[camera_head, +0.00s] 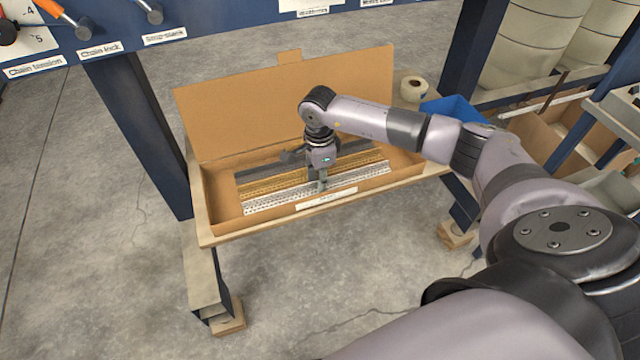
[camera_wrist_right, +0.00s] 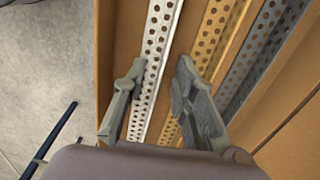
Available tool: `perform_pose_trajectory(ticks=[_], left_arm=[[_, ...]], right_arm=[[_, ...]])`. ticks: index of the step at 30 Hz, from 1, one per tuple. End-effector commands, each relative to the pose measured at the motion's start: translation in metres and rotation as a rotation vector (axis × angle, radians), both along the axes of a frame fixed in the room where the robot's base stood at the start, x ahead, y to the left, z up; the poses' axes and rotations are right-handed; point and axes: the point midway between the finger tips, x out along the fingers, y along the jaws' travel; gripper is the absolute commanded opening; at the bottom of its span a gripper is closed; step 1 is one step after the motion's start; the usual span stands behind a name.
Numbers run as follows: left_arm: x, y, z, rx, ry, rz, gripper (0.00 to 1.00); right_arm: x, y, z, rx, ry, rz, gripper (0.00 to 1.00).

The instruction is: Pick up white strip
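The white strip (camera_head: 275,201) is a long perforated piece lying along the near side inside an open cardboard box (camera_head: 190,122). It also shows in the right wrist view (camera_wrist_right: 155,62), running between my fingers. My right gripper (camera_head: 322,187) is down in the box over the strip. In the right wrist view the two fingers of this gripper (camera_wrist_right: 158,78) are apart, one on each side of the white strip, with gaps showing. Whether the fingertips touch the box floor is unclear. My left gripper is not in view.
A yellow perforated strip (camera_head: 268,186) and a dark grey strip (camera_head: 262,172) lie behind the white one. The box's near wall is close to the white strip. A tape roll (camera_head: 413,89) and a blue bin (camera_head: 452,110) stand right of the box.

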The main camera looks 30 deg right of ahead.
Motion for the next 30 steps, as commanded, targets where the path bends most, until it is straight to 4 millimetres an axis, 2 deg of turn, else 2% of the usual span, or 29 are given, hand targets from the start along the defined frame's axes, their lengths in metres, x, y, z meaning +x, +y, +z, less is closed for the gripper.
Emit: perform_pose_trajectory(ticks=[2,13,30], left_arm=[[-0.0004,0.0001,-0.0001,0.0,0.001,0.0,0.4],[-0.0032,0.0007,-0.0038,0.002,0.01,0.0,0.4],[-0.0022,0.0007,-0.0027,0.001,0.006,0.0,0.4]], right_arm=[[0.0,0.0001,0.0004,0.0,0.0,0.0,0.24],[-0.0001,0.0001,0.0006,0.0,0.0,0.0,0.0],[0.0001,0.0,0.0012,0.0,0.0,-0.001,0.0]])
